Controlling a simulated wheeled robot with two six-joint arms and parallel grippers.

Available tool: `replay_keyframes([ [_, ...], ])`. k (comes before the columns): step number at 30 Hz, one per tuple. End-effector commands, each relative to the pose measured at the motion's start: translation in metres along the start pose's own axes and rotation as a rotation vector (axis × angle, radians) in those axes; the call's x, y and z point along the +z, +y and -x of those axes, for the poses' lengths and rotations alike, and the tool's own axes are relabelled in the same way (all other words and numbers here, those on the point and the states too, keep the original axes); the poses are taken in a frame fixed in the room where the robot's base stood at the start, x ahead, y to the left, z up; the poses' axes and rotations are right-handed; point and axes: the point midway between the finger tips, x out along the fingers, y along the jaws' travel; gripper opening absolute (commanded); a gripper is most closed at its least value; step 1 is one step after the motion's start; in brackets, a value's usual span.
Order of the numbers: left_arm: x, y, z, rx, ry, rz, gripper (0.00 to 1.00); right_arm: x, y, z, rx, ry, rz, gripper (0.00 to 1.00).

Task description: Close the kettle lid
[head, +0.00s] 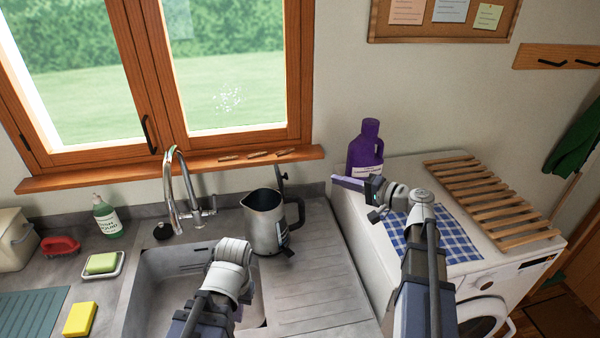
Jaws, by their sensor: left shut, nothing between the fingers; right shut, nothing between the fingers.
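The metal kettle (263,227) stands upright on the counter just right of the sink, its dark handle (300,213) to the right. Its mouth shows open. The dark lid (282,178) stands up above the back right of the rim, seen nearly edge-on. My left gripper (232,252) is low in front and left of the kettle, over the sink. Its fingers are hidden behind its wrist, and contact with the kettle does not show. My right gripper (350,184) is shut and empty, pointing left, right of the kettle and apart from it, near the purple bottle.
The purple bottle (366,147) stands on the white washing machine (400,168), with a checked cloth (455,240) and wooden slatted rack (488,200). The tap (180,185) rises left of the kettle. The ribbed drainboard (318,270) is clear. The window sill (110,178) runs behind.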

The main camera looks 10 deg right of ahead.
Motion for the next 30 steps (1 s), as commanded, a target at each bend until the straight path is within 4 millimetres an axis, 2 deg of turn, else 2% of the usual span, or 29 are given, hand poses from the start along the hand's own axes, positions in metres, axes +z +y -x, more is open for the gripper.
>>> replay_keyframes([
  [5, 0.0, 0.0, -0.004, 0.0, 0.0, 0.0, 0.0, 0.0, 0.002, -0.019, 0.001, -0.004, 0.001, 0.0],
  [18, -0.001, 0.002, -0.016, 0.0, 0.0, 0.001, 0.0, 0.002, 0.002, -0.106, 0.002, -0.005, 0.001, 0.0],
  [24, -0.001, 0.002, -0.021, 0.0, 0.0, 0.001, 0.0, 0.024, 0.002, -0.121, 0.002, -0.005, 0.0, 0.0],
  [30, -0.001, 0.002, -0.022, 0.0, 0.0, 0.001, 0.0, 0.029, 0.001, -0.128, 0.003, -0.003, 0.0, 0.0],
])
